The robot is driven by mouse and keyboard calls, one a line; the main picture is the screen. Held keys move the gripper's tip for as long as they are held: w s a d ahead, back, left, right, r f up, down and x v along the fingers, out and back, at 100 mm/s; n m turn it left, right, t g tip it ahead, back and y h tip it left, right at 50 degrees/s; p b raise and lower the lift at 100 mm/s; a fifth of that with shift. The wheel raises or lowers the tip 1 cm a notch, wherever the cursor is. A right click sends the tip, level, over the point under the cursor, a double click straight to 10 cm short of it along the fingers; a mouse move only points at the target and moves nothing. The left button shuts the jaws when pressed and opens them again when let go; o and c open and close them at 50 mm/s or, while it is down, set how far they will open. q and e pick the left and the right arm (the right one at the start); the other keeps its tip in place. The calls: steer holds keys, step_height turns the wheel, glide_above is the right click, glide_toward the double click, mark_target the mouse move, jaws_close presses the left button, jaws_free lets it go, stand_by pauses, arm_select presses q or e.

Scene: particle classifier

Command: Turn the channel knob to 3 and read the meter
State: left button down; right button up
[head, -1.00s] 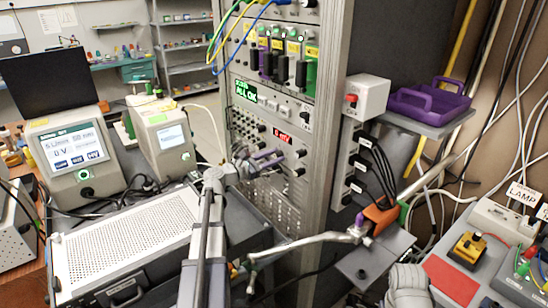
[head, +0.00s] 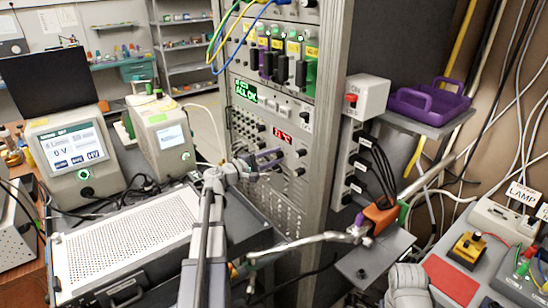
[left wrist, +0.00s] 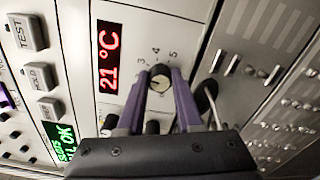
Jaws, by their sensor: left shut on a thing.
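My left gripper (head: 272,156) reaches the rack's front panel in the head view. In the left wrist view its two purple fingers (left wrist: 160,88) are shut on a small round channel knob (left wrist: 160,76), one on each side. The numbers 3, 4 and 5 are printed around the knob; I cannot tell surely which one its pointer faces. The red meter (left wrist: 108,58) beside the knob reads 21 °C. The same meter shows small in the head view (head: 281,135).
A green display (left wrist: 60,142) reads OK, near buttons labelled TEST and HOLD. More knobs sit close by on the panel (head: 301,153). A purple tray (head: 428,102) stands at the right.

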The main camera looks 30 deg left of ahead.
arm_select(q)
steer(key=shift+m, duration=1.1)
steer(key=c, duration=0.6)
jaws_free()
steer(key=shift+v, duration=3.95)
